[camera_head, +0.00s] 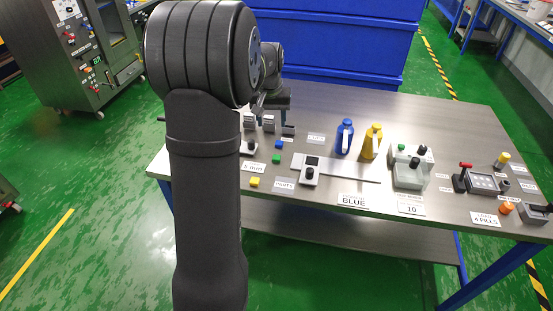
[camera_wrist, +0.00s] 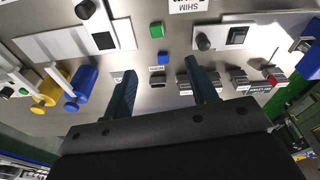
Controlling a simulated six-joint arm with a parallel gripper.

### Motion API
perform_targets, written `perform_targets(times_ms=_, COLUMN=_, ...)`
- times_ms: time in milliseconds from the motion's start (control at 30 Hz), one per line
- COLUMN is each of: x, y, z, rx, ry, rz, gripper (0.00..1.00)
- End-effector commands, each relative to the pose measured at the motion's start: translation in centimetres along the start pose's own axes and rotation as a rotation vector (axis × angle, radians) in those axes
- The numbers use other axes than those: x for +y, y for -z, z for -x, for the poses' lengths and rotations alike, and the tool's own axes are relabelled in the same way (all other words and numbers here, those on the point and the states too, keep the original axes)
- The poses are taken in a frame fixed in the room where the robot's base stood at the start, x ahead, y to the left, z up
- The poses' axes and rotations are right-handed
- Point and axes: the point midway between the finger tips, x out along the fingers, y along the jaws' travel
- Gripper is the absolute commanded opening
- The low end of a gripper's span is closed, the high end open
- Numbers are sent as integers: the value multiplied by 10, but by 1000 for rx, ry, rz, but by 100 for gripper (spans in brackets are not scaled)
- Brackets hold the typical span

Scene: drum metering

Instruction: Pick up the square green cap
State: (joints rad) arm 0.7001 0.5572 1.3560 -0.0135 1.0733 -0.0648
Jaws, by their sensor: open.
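The square green cap (camera_head: 276,160) lies flat on the metal table, between a blue cap (camera_head: 278,144) and a yellow cap (camera_head: 254,182). In the wrist view the green cap (camera_wrist: 157,30) is near the top middle, with the blue cap (camera_wrist: 163,57) closer to my fingers. My gripper (camera_wrist: 160,66) is open, with nothing between its two fingers. The green cap shows beyond the fingertips, apart from them. In the head view my gripper is partly hidden behind my arm, over the back left of the table.
A light panel with a black knob (camera_head: 310,172) stands right of the caps. A blue jug (camera_head: 344,137) and a yellow jug (camera_head: 372,142) stand farther right. Several small grey blocks (camera_wrist: 238,78) sit beside my right finger in the wrist view. Large blue bins (camera_head: 340,40) stand behind the table.

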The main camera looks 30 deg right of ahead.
Motion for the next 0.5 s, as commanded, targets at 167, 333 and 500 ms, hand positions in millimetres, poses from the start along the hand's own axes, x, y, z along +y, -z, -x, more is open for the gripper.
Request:
perform_targets(times_ms=167, x=2, y=2, z=-11, rx=-7, ry=14, rz=-72, gripper=53)
perform_targets(times_ms=333, x=2, y=1, z=-45, rx=-10, ry=13, rz=-71, gripper=53)
perform_targets(times_ms=500, x=2, y=1, z=-82, rx=-9, ry=13, rz=-70, gripper=53)
